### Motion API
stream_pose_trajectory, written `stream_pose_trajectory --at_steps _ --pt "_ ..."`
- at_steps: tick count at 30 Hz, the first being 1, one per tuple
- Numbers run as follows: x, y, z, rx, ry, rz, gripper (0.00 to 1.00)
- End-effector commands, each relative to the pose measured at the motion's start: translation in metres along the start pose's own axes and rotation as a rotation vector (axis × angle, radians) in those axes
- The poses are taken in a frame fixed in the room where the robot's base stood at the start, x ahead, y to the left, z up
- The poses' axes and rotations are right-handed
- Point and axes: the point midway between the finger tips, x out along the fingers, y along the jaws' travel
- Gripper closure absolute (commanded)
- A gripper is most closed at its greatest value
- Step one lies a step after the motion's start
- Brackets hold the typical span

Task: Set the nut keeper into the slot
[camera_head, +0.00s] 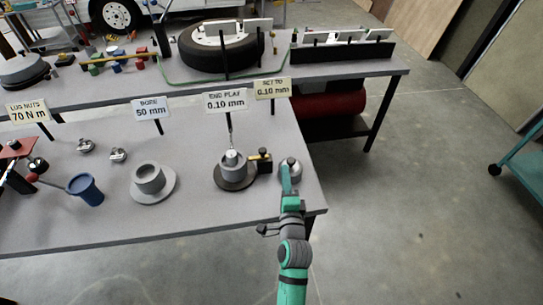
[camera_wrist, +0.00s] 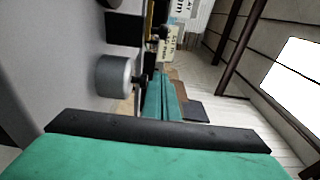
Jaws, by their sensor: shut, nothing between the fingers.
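My gripper (camera_head: 287,178) is shut and empty at the right end of the front bench. In the head view it overlaps a small grey metal cylinder (camera_head: 293,164), which is partly hidden behind it. The wrist view shows a grey cylinder (camera_wrist: 115,75) just left of my closed fingers (camera_wrist: 160,98); I cannot tell whether they touch. A grey hub (camera_head: 234,163) with a dial gauge stand stands on a dark round base to the left. I cannot make out which part is the nut keeper, nor its slot.
A grey flanged ring (camera_head: 150,180), a blue cup (camera_head: 86,188) and small metal parts (camera_head: 118,155) lie farther left on the bench (camera_head: 200,210). Upright signs, including "SET TO 0.10 mm" (camera_head: 272,89), stand behind. A tire (camera_head: 222,50) lies on the rear bench.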

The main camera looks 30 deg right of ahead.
Motion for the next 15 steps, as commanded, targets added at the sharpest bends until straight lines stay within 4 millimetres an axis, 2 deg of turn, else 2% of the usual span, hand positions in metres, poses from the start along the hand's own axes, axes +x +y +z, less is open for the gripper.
stream_pose_trajectory --at_steps 5,15 --pt "0.01 0.0 0.001 -0.001 -0.002 -0.001 1.0" --pt "0.064 -0.001 0.004 -0.001 -0.005 -0.002 1.0"
